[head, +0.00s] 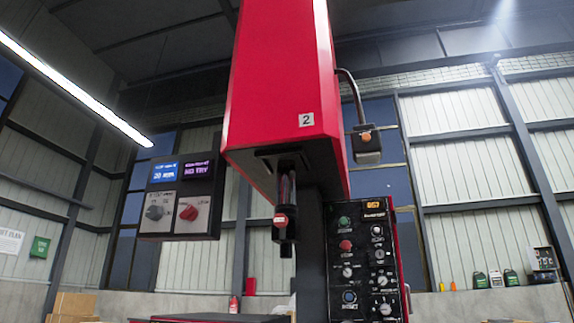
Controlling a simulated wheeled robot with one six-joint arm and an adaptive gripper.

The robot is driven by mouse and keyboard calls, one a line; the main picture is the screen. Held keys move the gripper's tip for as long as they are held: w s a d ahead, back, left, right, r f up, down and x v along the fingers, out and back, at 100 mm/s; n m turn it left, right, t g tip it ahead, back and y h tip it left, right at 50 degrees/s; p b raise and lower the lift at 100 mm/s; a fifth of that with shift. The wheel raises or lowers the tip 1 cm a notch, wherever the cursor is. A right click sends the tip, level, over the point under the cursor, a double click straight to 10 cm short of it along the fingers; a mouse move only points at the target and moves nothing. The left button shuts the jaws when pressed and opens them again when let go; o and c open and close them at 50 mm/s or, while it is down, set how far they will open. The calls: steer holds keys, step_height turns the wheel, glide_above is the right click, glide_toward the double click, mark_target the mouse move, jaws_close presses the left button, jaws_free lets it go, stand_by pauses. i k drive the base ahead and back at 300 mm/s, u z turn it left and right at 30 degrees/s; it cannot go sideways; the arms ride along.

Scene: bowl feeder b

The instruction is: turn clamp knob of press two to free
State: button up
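Press two is a tall red machine (285,75) with a "2" label (306,120) low on its head. To its left hangs a dark control box (179,231). A grey knob (156,212) and a red knob (188,213) sit side by side on the box's light lower panels. The small lettering above them is too blurred to read, so I cannot tell which is the clamp knob. Above them are a blue display (164,171) and a purple display reading "NO TRY" (196,169). My gripper is not in view.
A dark ram (286,250) with a red cap hangs under the press head. A black panel (364,260) with several buttons and dials stands at its right. A small box with an orange button (366,144) hangs from a bent pipe. Bottles (495,279) stand on a far ledge.

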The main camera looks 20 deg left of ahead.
mark_target(281, 221)
steer(key=u, duration=0.45)
steer(key=k, duration=0.95)
steer(key=z, duration=0.15)
steer(key=i, duration=1.5)
steer(key=u, duration=0.9)
